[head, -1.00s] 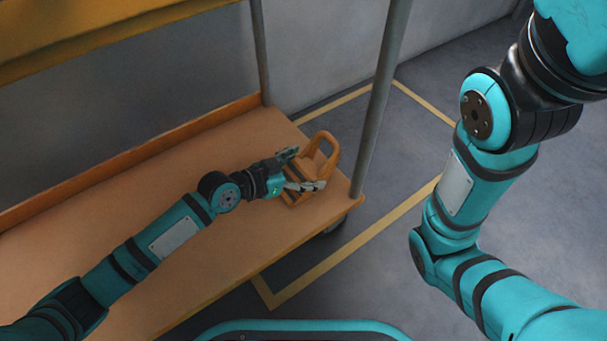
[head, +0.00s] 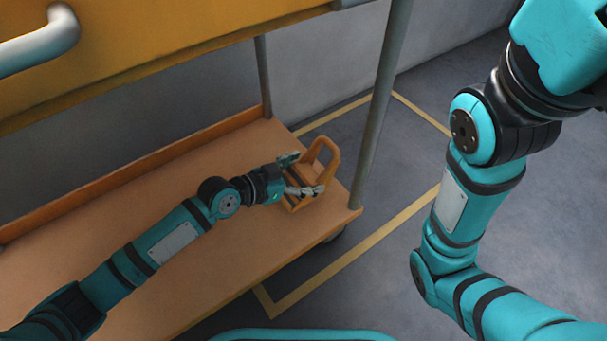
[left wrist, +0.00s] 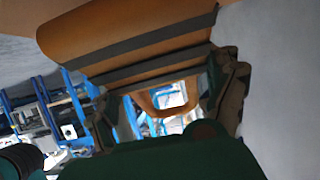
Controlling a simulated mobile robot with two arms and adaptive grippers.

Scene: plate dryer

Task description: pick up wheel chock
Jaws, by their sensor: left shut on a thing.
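The wheel chock (head: 324,154) is orange with dark stripes and a looped handle. In the head view it is at the right end of the cart's lower shelf. My left gripper (head: 305,174) is shut on the chock, one finger on each side of it. In the left wrist view the chock (left wrist: 150,40) fills the upper middle, with its handle opening below, and the left gripper's fingers (left wrist: 168,90) flank it. I cannot tell whether the chock touches the shelf. My right gripper is out of view.
The cart's lower shelf (head: 130,200) is orange-brown and otherwise looks clear. A yellow upper shelf (head: 190,45) overhangs it. A grey post (head: 382,105) stands just right of the chock. Yellow floor lines (head: 385,230) run across open grey floor.

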